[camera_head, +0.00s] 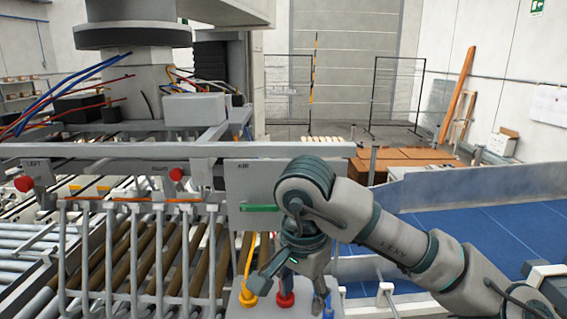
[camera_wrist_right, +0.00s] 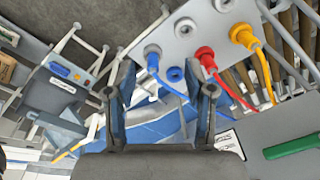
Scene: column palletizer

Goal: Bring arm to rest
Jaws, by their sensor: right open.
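My right arm comes in from the right in the head view and bends down at the wrist. My right gripper (camera_head: 290,287) is over the grey connector panel (camera_head: 262,311), its fingers apart. In the right wrist view the fingers (camera_wrist_right: 160,95) are spread with nothing held between them. Beyond them are the blue plug (camera_wrist_right: 153,60), red plug (camera_wrist_right: 206,58) and yellow plug (camera_wrist_right: 244,37), each on the panel with a cable. The gripper partly covers the panel in the head view. My left gripper is not in view.
A plate with a green handle (camera_head: 260,208) stands just behind my right wrist. A railing and roller conveyor (camera_head: 150,260) fill the left. A blue conveyor belt (camera_head: 490,235) lies behind my forearm. In the wrist view, a grey box with a blue connector (camera_wrist_right: 60,70) is at left.

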